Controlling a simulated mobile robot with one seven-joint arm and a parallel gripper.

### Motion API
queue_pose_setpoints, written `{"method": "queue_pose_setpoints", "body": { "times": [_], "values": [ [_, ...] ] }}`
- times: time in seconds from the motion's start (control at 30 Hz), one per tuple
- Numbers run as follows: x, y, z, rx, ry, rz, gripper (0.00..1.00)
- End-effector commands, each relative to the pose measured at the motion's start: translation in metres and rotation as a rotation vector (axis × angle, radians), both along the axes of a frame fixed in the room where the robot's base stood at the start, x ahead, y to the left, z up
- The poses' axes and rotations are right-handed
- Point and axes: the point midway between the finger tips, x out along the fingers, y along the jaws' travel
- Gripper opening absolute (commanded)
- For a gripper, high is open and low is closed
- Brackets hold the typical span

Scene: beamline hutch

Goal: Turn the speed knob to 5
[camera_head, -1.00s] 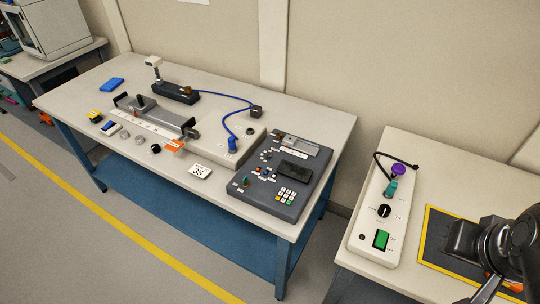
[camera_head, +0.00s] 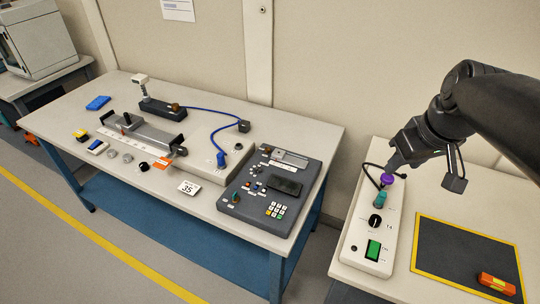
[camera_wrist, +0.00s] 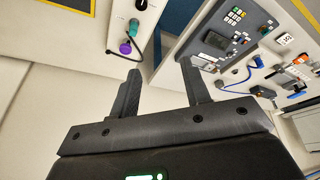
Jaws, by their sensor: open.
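A white control box (camera_head: 361,248) stands on the right table. On it is a round black knob (camera_head: 375,220) with a pale mark, with a small label beside it that looks like T4. I cannot read a speed scale. The knob also shows at the top of the wrist view (camera_wrist: 141,4). A green rocker switch (camera_head: 373,250) is in front of it; a teal part (camera_head: 380,199) and a purple cap (camera_head: 387,179) are behind it. My gripper (camera_wrist: 162,78) is open and empty. In the head view it is above the box's far end, near the purple cap, apart from the knob.
A black cable (camera_head: 369,173) loops at the box's far end. A yellow-edged dark mat (camera_head: 460,255) with an orange block (camera_head: 497,284) lies right of the box. A grey panel (camera_head: 248,213) with keys stands on the left table, across a gap.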

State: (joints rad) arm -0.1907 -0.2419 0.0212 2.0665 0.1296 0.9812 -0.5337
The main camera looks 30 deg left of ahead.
Motion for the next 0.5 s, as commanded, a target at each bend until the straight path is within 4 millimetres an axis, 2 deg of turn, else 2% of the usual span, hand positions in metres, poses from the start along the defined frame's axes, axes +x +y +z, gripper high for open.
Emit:
{"method": "queue_pose_setpoints", "body": {
  "times": [0.03,0.2,0.37,0.5],
  "values": [
    [0.015,0.015,-0.003,-0.004,0.013,0.062,0.43],
    [0.057,0.065,-0.013,-0.017,0.037,0.281,0.43],
    [0.093,0.117,-0.031,-0.021,0.053,0.486,0.43],
    [0.118,0.165,-0.054,-0.017,0.064,0.666,0.43]
  ]
}}
